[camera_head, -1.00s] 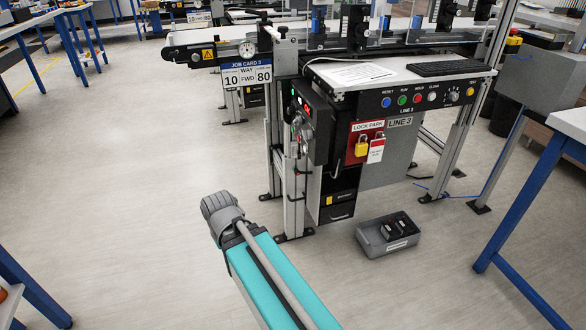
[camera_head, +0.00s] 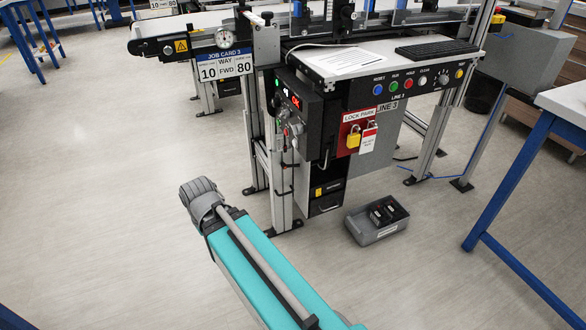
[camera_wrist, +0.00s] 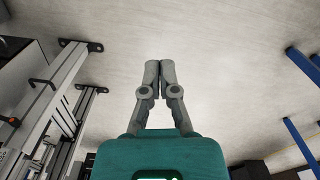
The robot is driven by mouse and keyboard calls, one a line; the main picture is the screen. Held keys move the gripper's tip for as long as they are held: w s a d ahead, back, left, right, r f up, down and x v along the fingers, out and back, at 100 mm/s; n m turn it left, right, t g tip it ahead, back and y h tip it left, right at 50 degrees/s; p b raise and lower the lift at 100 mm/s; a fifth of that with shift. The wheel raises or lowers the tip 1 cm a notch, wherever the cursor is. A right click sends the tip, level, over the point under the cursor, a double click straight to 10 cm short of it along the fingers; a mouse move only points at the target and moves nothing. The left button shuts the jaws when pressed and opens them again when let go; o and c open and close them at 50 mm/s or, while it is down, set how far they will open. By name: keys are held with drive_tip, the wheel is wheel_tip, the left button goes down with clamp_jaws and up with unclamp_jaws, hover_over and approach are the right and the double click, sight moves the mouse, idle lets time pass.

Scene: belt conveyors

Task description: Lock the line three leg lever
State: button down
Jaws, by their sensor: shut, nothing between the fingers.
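The line three station (camera_head: 386,108) stands right of centre in the head view, with a "LINE 3" plate and a red lock park board (camera_head: 350,135) holding a yellow padlock and a tag. Its near metal leg (camera_head: 278,185) stands on the floor below a black control box (camera_head: 297,115). Small dark fittings show along this leg; I cannot tell which is the leg lever. My gripper (camera_wrist: 160,68) shows in the wrist view with its fingers together, empty, above bare floor. Metal legs with black feet (camera_wrist: 95,46) and dark handles (camera_wrist: 40,84) stand to its left, apart from it.
A grey bin (camera_head: 376,222) with black items sits on the floor right of the near leg. A blue-legged table (camera_head: 510,185) stands at the right. The floor at left and in front is clear.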

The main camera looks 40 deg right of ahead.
drive_tip(key=m+h+b, duration=0.2)
drive_tip(key=m+h, duration=0.4)
drive_tip(key=m, duration=1.6)
approach(291, 165)
drive_tip(key=shift+s+d+f+g, duration=0.15)
drive_tip(key=shift+d+f+g, duration=0.25)
drive_tip(key=shift+f, duration=0.35)
drive_tip(key=shift+d+m, duration=0.35)
drive_tip(key=shift+m, duration=0.05)
drive_tip(key=shift+f, duration=0.1)
